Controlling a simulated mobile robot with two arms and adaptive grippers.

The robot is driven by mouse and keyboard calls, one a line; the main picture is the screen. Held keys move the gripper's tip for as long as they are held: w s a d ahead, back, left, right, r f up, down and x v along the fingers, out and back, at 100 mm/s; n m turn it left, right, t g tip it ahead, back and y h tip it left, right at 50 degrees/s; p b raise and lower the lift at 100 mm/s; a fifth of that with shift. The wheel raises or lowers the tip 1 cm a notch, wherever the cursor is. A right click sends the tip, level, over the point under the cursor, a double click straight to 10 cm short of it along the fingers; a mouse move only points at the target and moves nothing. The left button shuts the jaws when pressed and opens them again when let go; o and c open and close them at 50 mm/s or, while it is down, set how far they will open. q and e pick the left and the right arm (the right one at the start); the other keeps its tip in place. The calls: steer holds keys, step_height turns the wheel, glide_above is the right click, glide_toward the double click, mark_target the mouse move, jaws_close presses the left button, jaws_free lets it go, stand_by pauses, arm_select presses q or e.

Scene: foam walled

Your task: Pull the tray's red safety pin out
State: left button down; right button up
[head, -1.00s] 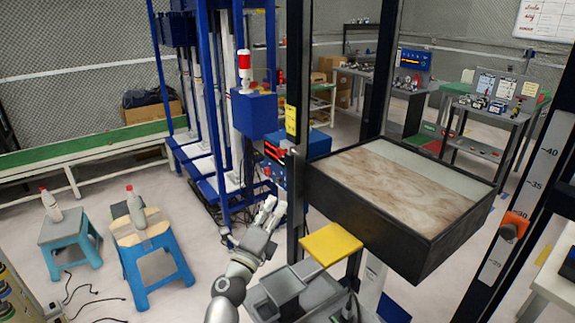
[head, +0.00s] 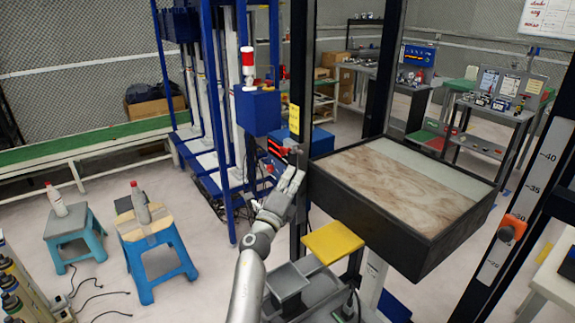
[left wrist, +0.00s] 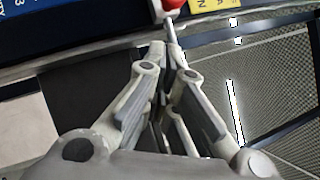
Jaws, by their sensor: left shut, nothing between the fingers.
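The tray (head: 330,208) is a black-walled box with a marbled, pale floor, between dark upright posts in the head view. The red safety pin's round head (left wrist: 172,5) and thin metal shaft show at the top of the left wrist view. In the head view a small red shape (head: 277,149) by the left post seems to be it, though small. My left gripper (head: 297,172) is raised beside that post, just below the red shape. Its fingers (left wrist: 168,50) are shut and empty, with tips close to the pin's shaft; I cannot tell whether they touch. My right gripper is not seen.
A yellow plate (head: 332,243) sits low in front of the tray. A blue box with a red-and-white lamp (head: 247,65) stands behind the left post. An orange knob (head: 508,229) is on the right scaled post. Blue stools (head: 160,250) stand on the floor at left.

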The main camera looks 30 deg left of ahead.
arm_select(q)
steer(key=a, duration=0.1)
steer(key=w+a+r, duration=0.1)
steer(key=a, duration=0.1)
steer(key=shift+w+r+p, duration=0.4)
steer(key=shift+w+a+f+b, duration=0.1)
steer(key=shift+w+a+b, duration=0.1)
steer(key=shift+a+b, duration=0.2)
steer(key=a, duration=0.1)
steer(key=w+a+b, duration=0.1)
steer(key=a, duration=0.1)
